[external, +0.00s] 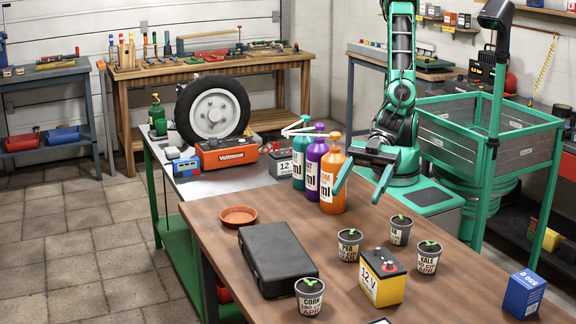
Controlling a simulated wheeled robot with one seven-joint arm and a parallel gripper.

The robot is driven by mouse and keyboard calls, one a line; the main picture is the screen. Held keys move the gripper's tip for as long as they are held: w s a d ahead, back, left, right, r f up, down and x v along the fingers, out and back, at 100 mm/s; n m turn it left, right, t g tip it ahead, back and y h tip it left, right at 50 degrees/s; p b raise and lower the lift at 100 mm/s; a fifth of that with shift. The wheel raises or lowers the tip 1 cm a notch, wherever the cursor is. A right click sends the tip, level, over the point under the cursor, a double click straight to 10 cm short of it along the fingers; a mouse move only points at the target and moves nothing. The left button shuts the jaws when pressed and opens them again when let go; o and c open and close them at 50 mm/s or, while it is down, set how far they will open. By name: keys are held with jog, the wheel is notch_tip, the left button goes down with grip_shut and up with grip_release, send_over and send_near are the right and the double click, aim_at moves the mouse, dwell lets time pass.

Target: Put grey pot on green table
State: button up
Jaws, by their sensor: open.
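Several small dark grey pots with seedlings stand upright on the brown wooden tabletop (215,225): one labelled CORN (309,298) at the front, one behind it (348,246), one at the back (399,231), and one labelled KALE (427,259) at the right. I cannot tell which is the grey pot meant. The green table (185,225), with green legs and a grey top, stands at the left, adjoining the wooden one. My gripper (364,178) is open and empty, its green fingers spread above the wooden table, behind the pots and right of the bottles.
Near the pots are a yellow 12 V battery (382,279), a black case (277,257), a terracotta saucer (238,216), three bottles (316,170) and a blue box (523,294). The green table holds a wheel (212,107) and an orange charger (226,155).

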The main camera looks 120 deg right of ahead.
aim_at(350, 235)
jog(key=w+f+g+h, duration=0.1)
jog(key=f+g, duration=0.1)
jog(key=f, duration=0.2)
jog(key=w+a+f+g+h, duration=0.1)
jog(key=f+g+h, duration=0.1)
jog(key=f+g, duration=0.1)
jog(key=w+a+f+g+h, duration=0.1)
jog(key=f+g+h, duration=0.1)
jog(key=f, duration=0.2)
jog(key=shift+f, duration=0.3)
jog(key=c, duration=1.3)
dwell(0.6)
